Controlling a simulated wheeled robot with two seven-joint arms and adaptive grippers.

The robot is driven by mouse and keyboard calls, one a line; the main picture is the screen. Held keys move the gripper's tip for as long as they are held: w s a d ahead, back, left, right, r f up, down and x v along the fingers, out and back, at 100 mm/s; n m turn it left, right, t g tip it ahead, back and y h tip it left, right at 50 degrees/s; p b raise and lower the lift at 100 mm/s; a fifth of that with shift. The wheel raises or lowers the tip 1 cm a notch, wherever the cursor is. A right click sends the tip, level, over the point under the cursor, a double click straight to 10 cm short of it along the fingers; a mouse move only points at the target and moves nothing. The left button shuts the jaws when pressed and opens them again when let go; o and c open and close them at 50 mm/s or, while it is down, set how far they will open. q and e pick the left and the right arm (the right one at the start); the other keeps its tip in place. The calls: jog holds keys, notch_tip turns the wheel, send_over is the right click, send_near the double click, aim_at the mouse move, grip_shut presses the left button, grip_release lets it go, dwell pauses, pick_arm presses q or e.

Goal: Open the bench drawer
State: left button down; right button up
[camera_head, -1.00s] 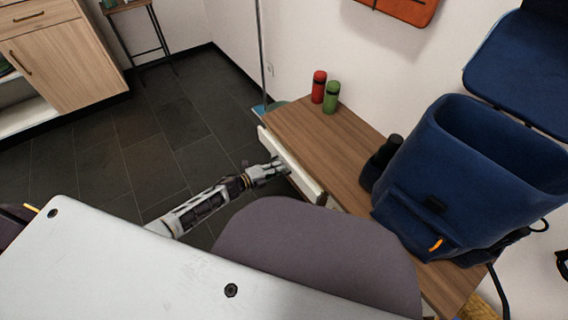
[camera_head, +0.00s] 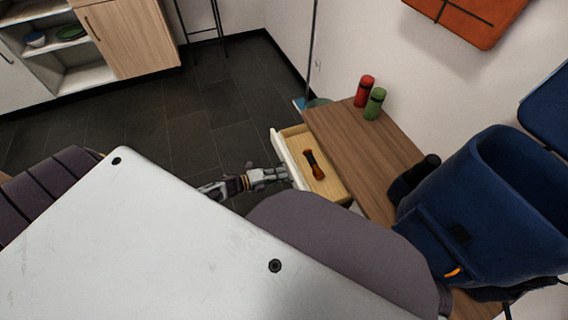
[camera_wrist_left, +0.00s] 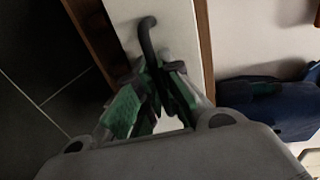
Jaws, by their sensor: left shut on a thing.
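The bench (camera_head: 362,150) has a brown wooden top, and its drawer stands pulled out on the left side. The drawer has a white front (camera_head: 289,160) and a light wood inside, where an orange and dark object (camera_head: 315,165) lies. My left gripper (camera_head: 285,173) is at the drawer front, on its outer side. In the left wrist view, my left gripper (camera_wrist_left: 158,95) is shut on the dark curved handle (camera_wrist_left: 147,38) of the white drawer front (camera_wrist_left: 170,25). My right gripper is not in view.
A red bottle (camera_head: 364,91) and a green bottle (camera_head: 374,104) stand on the bench top's far end. A blue backpack (camera_head: 490,215) and a dark object (camera_head: 414,178) take up its near part. A cabinet (camera_head: 125,40) stands at the far left; dark floor between is clear.

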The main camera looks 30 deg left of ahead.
pick_arm(q)
jog(key=c, duration=1.6)
grip_release()
jog(key=shift+o, duration=0.2)
jog(key=shift+s+a, duration=0.1)
jog(key=v, duration=1.1)
jog(key=shift+s+a, duration=0.2)
jog(key=shift+s, duration=0.1)
jog(key=shift+r, duration=0.1)
jog(key=shift+s+a, duration=0.1)
